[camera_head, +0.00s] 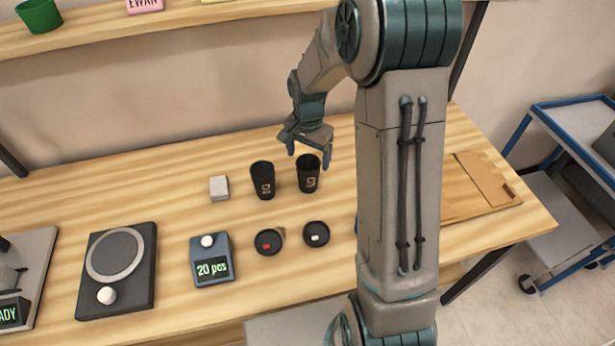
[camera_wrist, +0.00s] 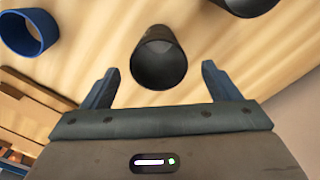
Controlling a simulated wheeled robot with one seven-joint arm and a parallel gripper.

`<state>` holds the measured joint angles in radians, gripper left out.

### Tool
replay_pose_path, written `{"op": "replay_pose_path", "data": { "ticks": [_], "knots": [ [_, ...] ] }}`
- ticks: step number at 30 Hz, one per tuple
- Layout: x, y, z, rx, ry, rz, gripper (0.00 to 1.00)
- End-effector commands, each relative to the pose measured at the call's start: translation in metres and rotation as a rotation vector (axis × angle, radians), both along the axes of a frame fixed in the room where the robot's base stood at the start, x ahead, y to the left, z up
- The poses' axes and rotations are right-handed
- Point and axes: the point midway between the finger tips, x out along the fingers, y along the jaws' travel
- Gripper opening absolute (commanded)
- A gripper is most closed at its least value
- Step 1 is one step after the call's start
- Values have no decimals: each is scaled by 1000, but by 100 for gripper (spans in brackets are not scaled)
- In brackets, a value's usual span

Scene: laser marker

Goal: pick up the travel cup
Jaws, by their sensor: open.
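Two black cups with a pale logo stand upright on the wooden table in the head view. The right cup (camera_head: 308,178) is just below my gripper (camera_head: 309,149), and the left cup (camera_head: 263,184) stands beside it. My gripper is open and empty, with its fingers pointing down over the right cup. In the wrist view, one open-topped dark cup (camera_wrist: 159,62) lies ahead of and between my fingertips (camera_wrist: 158,78), with no finger seen touching it. A second dark cup (camera_wrist: 247,3) is cut off at the top edge.
Two round black lids, one with a red mark (camera_head: 269,241) and one with a white mark (camera_head: 316,234), lie in front of the cups. A white block (camera_head: 219,188), a counter box (camera_head: 211,262) and a dark round-plate device (camera_head: 117,268) are left. A blue ring-like thing (camera_wrist: 27,36) shows in the wrist view.

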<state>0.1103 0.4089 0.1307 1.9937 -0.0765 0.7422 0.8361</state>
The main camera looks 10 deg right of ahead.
Motion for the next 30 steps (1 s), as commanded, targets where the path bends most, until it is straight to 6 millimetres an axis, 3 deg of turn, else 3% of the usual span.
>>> {"op": "replay_pose_path", "data": {
  "ticks": [9,17,21,30],
  "knots": [
    [-3,0,-40,0,3,-1,83],
    [-3,0,-42,0,1,-1,83],
    [-3,0,-42,0,1,-1,48],
    [-2,0,-42,0,0,-1,49]
  ]
}}
